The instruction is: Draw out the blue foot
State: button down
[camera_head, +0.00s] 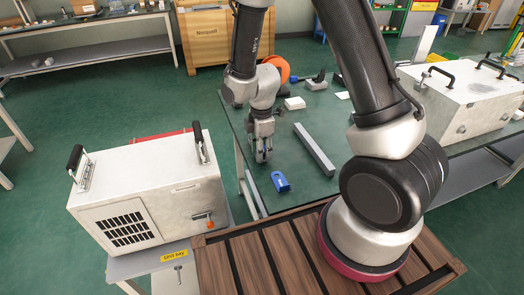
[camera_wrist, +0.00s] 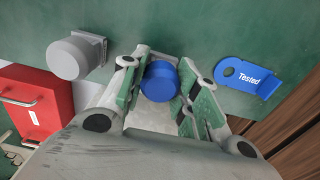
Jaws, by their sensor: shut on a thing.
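The blue foot (camera_wrist: 160,82) is a short round blue piece, seen end-on in the wrist view between the two fingers of my gripper (camera_wrist: 158,92). The fingers are shut on its sides. In the head view my gripper (camera_head: 262,153) points down over the left part of the green table (camera_head: 316,178). The foot is too small there to make out clearly.
A grey round foot on a square plate (camera_wrist: 78,56) and a red drawer box (camera_wrist: 35,105) are left of my gripper. A long grey bar (camera_head: 314,149) lies to its right. A white metal unit (camera_head: 150,188) stands at left, a slatted wooden surface (camera_head: 265,262) in front.

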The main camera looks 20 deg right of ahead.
jog(key=shift+r, duration=0.7)
jog(key=shift+r, duration=2)
